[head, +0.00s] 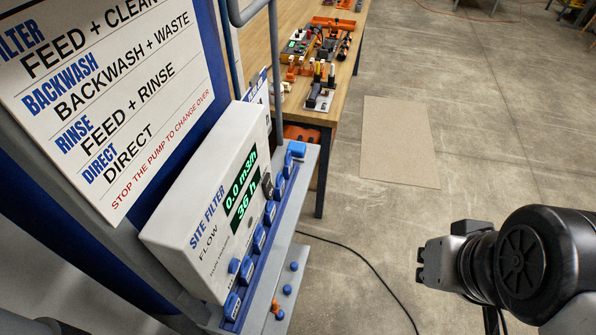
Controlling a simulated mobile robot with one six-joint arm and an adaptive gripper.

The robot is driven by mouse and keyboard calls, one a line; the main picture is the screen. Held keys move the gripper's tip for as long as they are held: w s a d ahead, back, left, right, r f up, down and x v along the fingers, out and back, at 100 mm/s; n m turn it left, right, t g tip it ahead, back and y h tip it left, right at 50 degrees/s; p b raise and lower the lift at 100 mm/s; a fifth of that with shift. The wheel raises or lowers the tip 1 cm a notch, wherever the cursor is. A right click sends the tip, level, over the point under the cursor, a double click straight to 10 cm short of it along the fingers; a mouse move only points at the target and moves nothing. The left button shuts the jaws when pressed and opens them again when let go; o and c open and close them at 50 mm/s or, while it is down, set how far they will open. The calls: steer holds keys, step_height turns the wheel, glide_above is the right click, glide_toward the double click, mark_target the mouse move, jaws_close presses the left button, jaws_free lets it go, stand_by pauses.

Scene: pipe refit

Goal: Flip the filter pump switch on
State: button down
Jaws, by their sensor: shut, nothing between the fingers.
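The white site filter box (205,215) stands at the left, its green display reading 0.0 m3/h and 36 h. A small dark fitting (269,187) sits at the right end of its front face, and a dark-faced part (270,212) is just below. Either may be the pump switch; their lettering and position are too small to read. My gripper (421,264) is at the right, shut and empty, pointing left. It is well apart from the box, with open floor showing between them.
Several blue labelled parts (260,238) line the grey ledge below the box. A grey upright pipe (274,75) rises behind it. A wooden workbench (262,55) with tools stands at the back. A black cable (365,262) crosses the floor.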

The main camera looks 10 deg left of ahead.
mark_target(269, 187)
steer(key=w+a+m+g+y+p, duration=0.4)
steer(key=w+a+m+y+p, duration=0.3)
steer(key=w+a+m+p, duration=0.6)
steer(key=r+m, duration=0.1)
steer(key=m, duration=0.5)
steer(key=shift+w+y, duration=0.25)
steer(key=shift+y, duration=0.05)
steer(key=shift+a+f, duration=0.1)
steer(key=a+r+b+x, duration=0.1)
steer(key=b+x, duration=0.3)
steer(key=x, duration=0.8)
steer(key=shift+a, duration=0.85)
